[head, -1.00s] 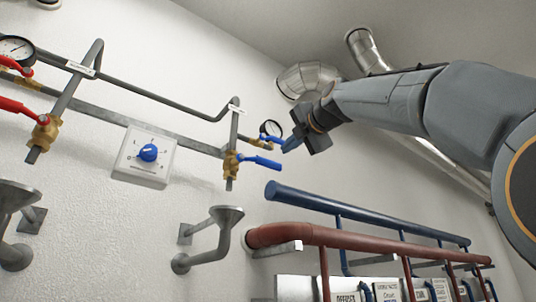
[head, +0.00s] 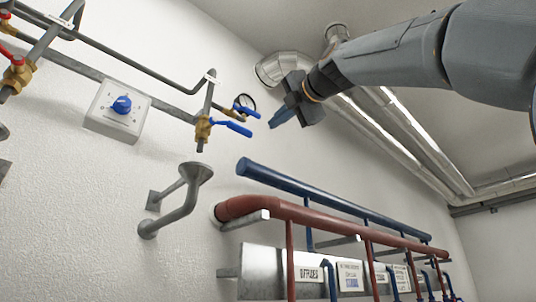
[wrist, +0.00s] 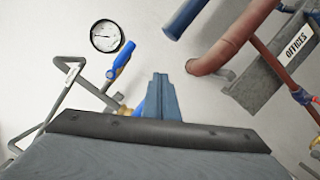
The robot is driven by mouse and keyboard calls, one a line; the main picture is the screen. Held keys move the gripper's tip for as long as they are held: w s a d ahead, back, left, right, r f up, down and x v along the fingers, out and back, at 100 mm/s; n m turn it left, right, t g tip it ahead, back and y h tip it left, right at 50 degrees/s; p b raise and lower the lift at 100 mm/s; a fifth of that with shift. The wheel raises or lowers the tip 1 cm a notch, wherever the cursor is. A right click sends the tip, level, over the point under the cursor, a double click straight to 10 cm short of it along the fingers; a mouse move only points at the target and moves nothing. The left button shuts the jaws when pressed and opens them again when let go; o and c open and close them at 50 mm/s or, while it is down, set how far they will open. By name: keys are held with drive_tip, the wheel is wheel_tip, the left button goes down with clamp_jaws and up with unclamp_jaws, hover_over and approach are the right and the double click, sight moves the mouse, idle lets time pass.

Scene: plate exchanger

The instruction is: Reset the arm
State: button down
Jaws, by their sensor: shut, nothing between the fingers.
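My gripper (head: 281,116) is at the end of the arm reaching in from the upper right in the head view. Its blue-grey fingers are together and empty. They point left, toward the blue-handled valves, with a visible gap in the picture. In the wrist view, the shut fingers (wrist: 160,97) stand at the middle.
A lower blue-handled valve (head: 232,128) and a gauge (head: 245,103) are on the grey pipe. A white box with a blue knob (head: 121,104) hangs left. A grey funnel drain (head: 183,195) is below. Red (head: 330,224) and blue (head: 300,190) pipes run along the wall. Silver ducts (head: 400,140) are behind my arm.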

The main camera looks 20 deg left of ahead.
drive_tip(key=shift+s+d+f+b, duration=0.2)
drive_tip(key=shift+s+d+b, duration=0.05)
drive_tip(key=shift+d, duration=0.35)
drive_tip(key=shift+s+d+f+b, duration=0.15)
drive_tip(key=shift+s+d+b, duration=0.1)
drive_tip(key=shift+d, duration=0.3)
